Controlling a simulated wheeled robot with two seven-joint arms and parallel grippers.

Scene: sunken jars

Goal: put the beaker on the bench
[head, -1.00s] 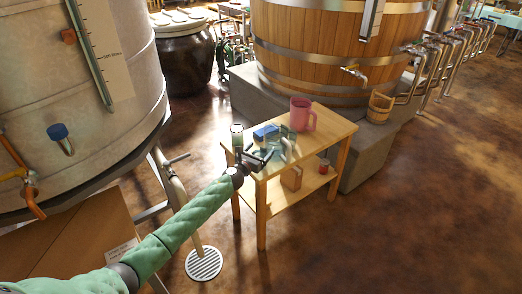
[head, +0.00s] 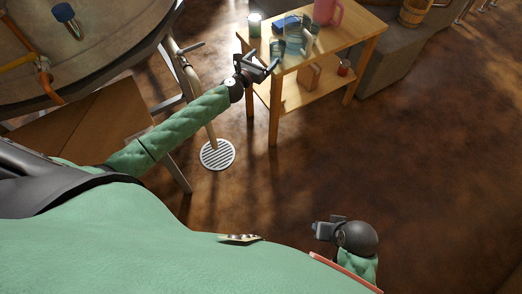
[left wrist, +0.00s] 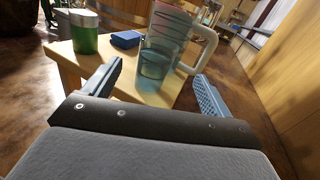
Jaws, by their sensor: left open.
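A clear bluish glass beaker (head: 293,46) stands upright on the top of a small wooden two-level table (head: 352,34), near its front left edge. In the left wrist view the beaker (left wrist: 153,65) shows ahead, in line with the gap between my fingers. My left gripper (head: 268,64) is open and empty at the table's left front corner, just short of the beaker. My right gripper (head: 318,230) is low in the head view, far from the table; its jaws are too small to read. I cannot tell whether this table or the grey ledge (head: 385,67) is the bench.
On the tabletop are a green jar (left wrist: 85,36), a blue block (left wrist: 126,39) and a pink pitcher (head: 325,12) behind the beaker. A metal tank (head: 95,50) stands left. Floor to the right is clear.

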